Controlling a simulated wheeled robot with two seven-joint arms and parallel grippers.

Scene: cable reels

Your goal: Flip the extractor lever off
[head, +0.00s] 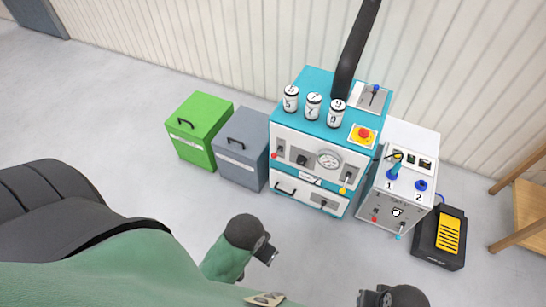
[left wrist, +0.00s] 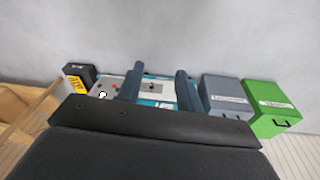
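The extractor lever appears to be the blue-knobbed lever (head: 375,91) on a light metal plate (head: 366,99) on top of the teal machine (head: 318,128), beside a black duct. The lever seems to stand up; its setting is too small to read. My left gripper (head: 267,252) is low in front of the machine, well apart from the lever. In the left wrist view its two fingers (left wrist: 160,85) are spread with nothing held, and the machine's front shows beyond them. My right gripper (head: 374,298) is at the bottom edge, mostly cut off.
A black duct (head: 354,52) rises beside the lever. Three white numbered cylinders (head: 313,106) and a red stop button (head: 363,133) share the top. Green (head: 202,130) and grey (head: 241,148) boxes stand left; a grey control box (head: 398,192) and yellow pedal (head: 449,236) stand right. Floor in front is clear.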

